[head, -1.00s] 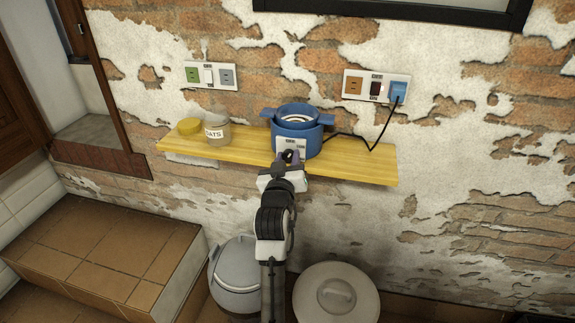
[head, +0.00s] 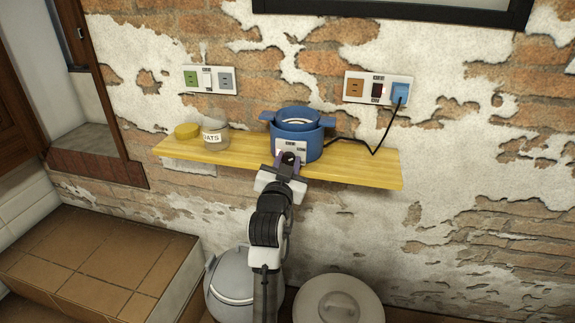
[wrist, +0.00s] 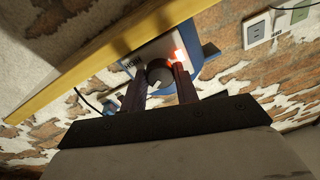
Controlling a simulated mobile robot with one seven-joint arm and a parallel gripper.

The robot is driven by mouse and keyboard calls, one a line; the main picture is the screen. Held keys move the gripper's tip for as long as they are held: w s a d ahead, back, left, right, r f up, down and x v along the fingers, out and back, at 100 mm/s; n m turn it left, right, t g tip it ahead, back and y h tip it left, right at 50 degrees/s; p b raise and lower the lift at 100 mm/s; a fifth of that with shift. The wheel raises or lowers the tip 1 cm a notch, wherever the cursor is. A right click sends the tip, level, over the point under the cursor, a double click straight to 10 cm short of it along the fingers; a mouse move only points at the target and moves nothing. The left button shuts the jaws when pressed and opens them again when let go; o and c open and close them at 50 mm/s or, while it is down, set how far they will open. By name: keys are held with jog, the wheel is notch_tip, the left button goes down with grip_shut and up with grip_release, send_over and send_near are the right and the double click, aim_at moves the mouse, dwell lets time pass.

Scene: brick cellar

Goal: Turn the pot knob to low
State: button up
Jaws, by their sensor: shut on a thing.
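The blue pot (head: 296,137) stands on the yellow wooden shelf (head: 355,165), with a pale control panel on its front; the panel (wrist: 140,65) also shows in the wrist view. The dark round knob (wrist: 159,72) sits on that panel between my fingers. My gripper (head: 289,160) reaches up from below and is shut on the knob; in the wrist view its two fingers (wrist: 160,88) are on either side of it. A small red-orange light glows (wrist: 179,56) beside one finger. The panel's markings are too small to read, and the fingers partly hide them.
An oats jar (head: 214,135) and a yellow lid (head: 187,131) stand left of the pot. The black cord runs right to a blue plug (head: 399,92) in the right wall outlet. A grey bin (head: 228,285) and a pale round lid (head: 338,303) are below.

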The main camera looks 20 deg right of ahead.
jog(key=shift+a, duration=0.1)
jog(key=o, duration=1)
jog(key=shift+c, duration=0.2)
jog(key=b+v, duration=0.2)
jog(key=v, duration=1.1)
jog(key=shift+s+b, duration=0.35)
jog(key=shift+a, duration=0.2)
